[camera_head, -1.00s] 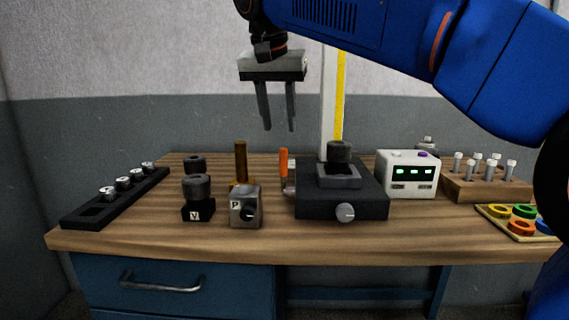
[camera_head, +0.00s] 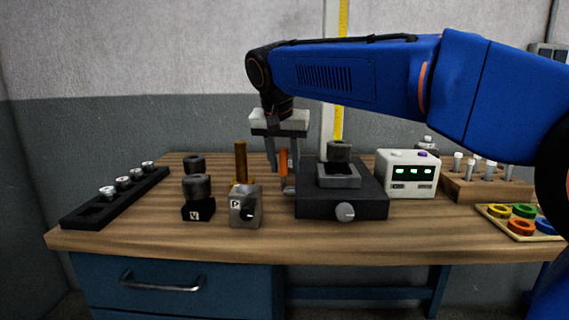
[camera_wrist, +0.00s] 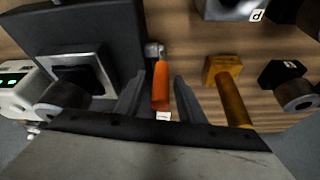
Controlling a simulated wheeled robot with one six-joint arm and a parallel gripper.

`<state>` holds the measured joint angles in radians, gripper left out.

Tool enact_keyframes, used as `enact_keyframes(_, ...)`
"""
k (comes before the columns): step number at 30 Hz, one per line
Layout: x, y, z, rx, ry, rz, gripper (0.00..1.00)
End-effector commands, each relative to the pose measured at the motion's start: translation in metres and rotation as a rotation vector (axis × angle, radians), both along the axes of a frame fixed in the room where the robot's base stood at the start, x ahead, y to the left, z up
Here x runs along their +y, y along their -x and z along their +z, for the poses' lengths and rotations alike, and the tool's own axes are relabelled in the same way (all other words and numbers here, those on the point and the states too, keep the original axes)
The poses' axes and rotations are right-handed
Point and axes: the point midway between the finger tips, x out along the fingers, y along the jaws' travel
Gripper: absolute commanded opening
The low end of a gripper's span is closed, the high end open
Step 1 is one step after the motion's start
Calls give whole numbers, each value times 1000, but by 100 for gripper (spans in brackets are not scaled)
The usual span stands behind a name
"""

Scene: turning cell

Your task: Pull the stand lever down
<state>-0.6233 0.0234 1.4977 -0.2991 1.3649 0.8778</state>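The stand lever has an orange handle (camera_head: 283,162) that points up at the left side of the dark stand (camera_head: 340,203). My gripper (camera_head: 285,174) is lowered over it, open, with one finger on each side of the handle. In the wrist view the orange handle (camera_wrist: 160,86) lies between the two separated fingers (camera_wrist: 158,84), with visible gaps at both sides. The lever's lower end is partly hidden by a finger in the head view. The stand carries a square plate and dark round part on top, and a grey knob (camera_head: 345,212) in front.
A brass-coloured post (camera_head: 240,162) stands just left of the lever, with the P block (camera_head: 244,208) and V block (camera_head: 198,211) in front. A white display box (camera_head: 408,174) is right of the stand. A dark rack (camera_head: 112,197) lies far left.

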Motion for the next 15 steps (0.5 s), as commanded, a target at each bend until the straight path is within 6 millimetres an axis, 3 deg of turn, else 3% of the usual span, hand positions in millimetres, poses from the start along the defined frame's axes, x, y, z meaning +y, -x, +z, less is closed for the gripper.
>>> enact_keyframes(6,0,0,0,0,0,0,36)
enact_keyframes(11,0,0,0,0,0,0,0)
enact_keyframes(15,0,0,0,-1,-1,0,0)
